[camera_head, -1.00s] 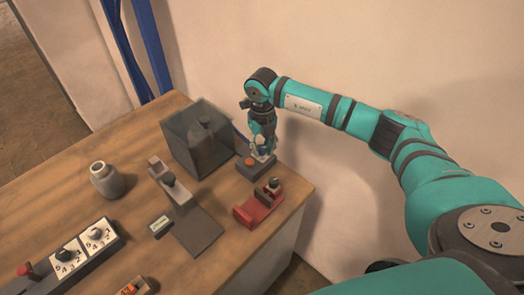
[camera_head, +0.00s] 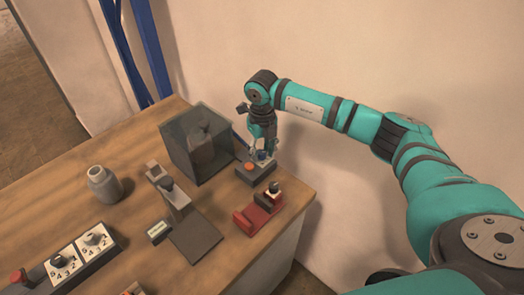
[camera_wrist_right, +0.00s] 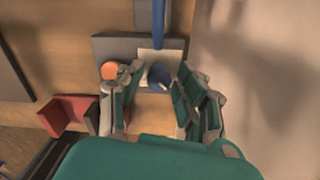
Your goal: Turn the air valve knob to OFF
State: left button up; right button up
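My right gripper (camera_head: 263,147) points down over the box. Its fingers (camera_wrist_right: 156,88) are apart, one on each side of the knob, with gaps visible. I cannot read any marking on the plate. My left gripper is not in view.
An orange button (camera_wrist_right: 109,70) sits beside the knob on the same box. A red holder (camera_head: 257,213) stands just in front. A dark transparent case (camera_head: 196,145) is to the left. A grey jar (camera_head: 104,185) and numbered dials (camera_head: 81,252) are farther left. The wall is close behind.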

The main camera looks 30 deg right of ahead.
aim_at(262, 152)
jog(key=shift+o, duration=0.7)
notch_tip(262, 152, up, 12)
jog(key=shift+s+f, duration=0.1)
dwell(0.4)
